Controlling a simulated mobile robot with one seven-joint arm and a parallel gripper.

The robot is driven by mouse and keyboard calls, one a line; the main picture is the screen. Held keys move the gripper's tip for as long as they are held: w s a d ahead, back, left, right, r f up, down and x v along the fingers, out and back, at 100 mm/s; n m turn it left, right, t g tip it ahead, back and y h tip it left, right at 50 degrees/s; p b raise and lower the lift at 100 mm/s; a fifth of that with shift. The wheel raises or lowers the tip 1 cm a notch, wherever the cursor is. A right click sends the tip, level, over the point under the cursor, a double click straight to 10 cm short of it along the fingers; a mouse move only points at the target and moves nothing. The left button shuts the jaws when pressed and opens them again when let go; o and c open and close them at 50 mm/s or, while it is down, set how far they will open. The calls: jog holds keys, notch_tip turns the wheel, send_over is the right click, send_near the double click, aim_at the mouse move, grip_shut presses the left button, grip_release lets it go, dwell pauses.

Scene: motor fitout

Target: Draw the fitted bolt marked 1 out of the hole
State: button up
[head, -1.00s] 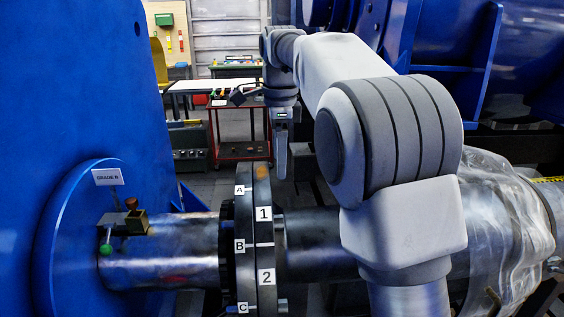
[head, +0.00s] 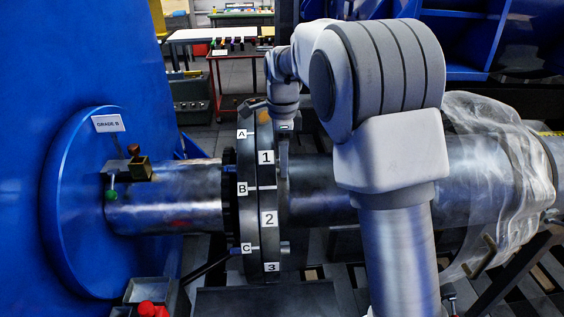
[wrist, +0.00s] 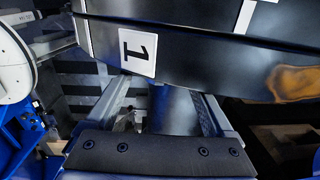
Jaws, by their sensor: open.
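The coupling flange carries a white label 1 (head: 265,157) on its rim, which also shows sideways in the wrist view (wrist: 138,52). My gripper (head: 285,127) is at the right side of the flange in the head view, mostly hidden by my wrist. In the wrist view my gripper (wrist: 163,90) is open, with a finger on each side and the tips close to the flange. A dark grey cylinder (wrist: 172,112) lies between the fingers, apart from both. I cannot tell whether it is the bolt marked 1 or the shaft. The bolt is not clear in the head view.
The flange (head: 247,212) also bears labels A, B, C, 2 and 3. A blue housing (head: 70,200) stands at left, with a steel shaft (head: 165,205) running into the flange. Plastic wrap (head: 480,180) covers the shaft at right. A red cart (head: 225,70) stands behind.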

jog(key=shift+f, duration=0.9)
grip_shut()
jog(key=shift+w+r, duration=0.1)
